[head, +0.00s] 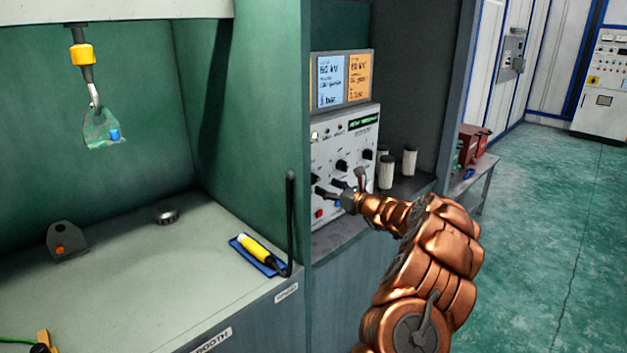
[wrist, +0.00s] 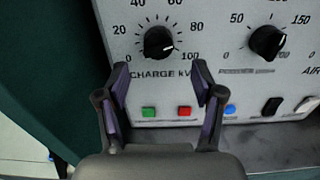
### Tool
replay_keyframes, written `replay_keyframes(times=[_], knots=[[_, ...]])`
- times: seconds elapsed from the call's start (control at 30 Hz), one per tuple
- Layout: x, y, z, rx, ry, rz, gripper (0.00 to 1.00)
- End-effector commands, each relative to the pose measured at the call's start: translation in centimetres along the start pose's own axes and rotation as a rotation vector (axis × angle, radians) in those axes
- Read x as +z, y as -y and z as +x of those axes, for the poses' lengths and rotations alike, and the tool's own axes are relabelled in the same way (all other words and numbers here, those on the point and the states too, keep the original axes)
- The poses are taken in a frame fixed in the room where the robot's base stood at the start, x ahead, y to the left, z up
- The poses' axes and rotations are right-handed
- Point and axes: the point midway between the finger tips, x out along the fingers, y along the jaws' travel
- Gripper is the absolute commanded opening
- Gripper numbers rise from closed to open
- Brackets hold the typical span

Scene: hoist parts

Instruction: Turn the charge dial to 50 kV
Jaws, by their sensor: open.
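The charge dial (wrist: 158,42) is a round black knob on a white control panel (wrist: 210,85), with a scale from 0 to 100 and the label CHARGE kV below it.
A second black dial (wrist: 267,42) is to the right. A green button (wrist: 148,112), a red button (wrist: 184,111) and switches sit below. Blue and orange cards (head: 330,80) stand above the panel. Pale cylinders (head: 409,160) stand right of it. A booth wall (head: 270,120) borders the left.

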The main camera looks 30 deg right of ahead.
Motion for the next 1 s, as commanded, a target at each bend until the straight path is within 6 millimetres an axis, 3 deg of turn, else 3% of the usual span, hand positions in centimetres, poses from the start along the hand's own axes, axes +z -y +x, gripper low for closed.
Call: replay_keyframes(times=[0.2,0.43,0.9,1.0], knots=[[0.1,-0.2,3.1,0.003,-0.002,-0.002,0.67],[0.2,0.0,5.2,0.001,0.000,-0.003,0.67],[0.1,-0.1,6.0,0.001,0.001,-0.001,0.67],[0.1,-0.1,6.0,0.001,0.001,-0.001,0.57]])
